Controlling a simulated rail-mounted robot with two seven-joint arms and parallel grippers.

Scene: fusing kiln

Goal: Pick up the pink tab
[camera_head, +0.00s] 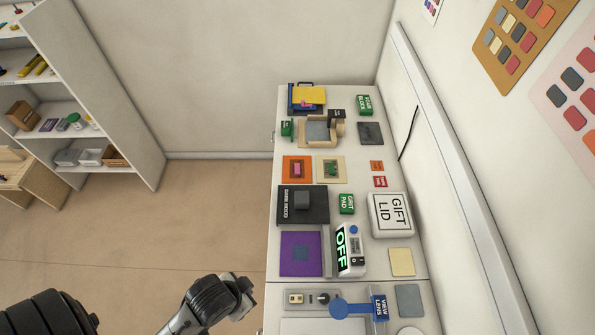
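Two small pink pieces show in the head view, and I cannot tell for sure which is the pink tab. One pink piece (305,104) is at the yellow plate (313,95) at the far end of the bench. The other, a pink block (297,169), lies on a dark patch in the orange square (289,177). Neither is held. Parts of my arm show at the bottom left, well short of both. No gripper fingers can be made out.
The long white bench (368,226) runs along the right wall. It carries a dark hood (316,192), a gift lid (393,214), an OFF display (345,252), a purple mat (291,265) and a blue view lens (339,307). Open floor (180,225) lies to its left.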

